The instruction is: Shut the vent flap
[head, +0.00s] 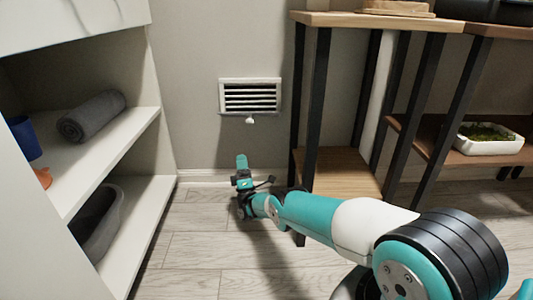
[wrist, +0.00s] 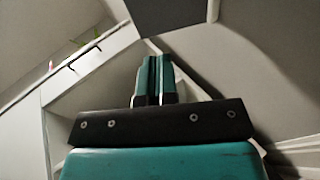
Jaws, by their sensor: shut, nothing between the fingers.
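The vent (head: 250,97) is a white framed grille low on the grey wall, between the shelf unit and the wooden stand. Dark gaps show between its slats. A small white tab (head: 250,120) sticks out just under its lower edge. My gripper (head: 242,162) is below the vent near the floor, pointing up, apart from the vent and tab. In the wrist view my gripper (wrist: 157,66) has its two teal fingers together, with nothing between them. I cannot make out the vent in the wrist view.
A white shelf unit (head: 130,130) stands at left, holding a rolled grey towel (head: 92,116) and a dark basket (head: 98,222). A wooden stand (head: 340,172) with black legs stands close right of the vent. The wall around the vent is clear.

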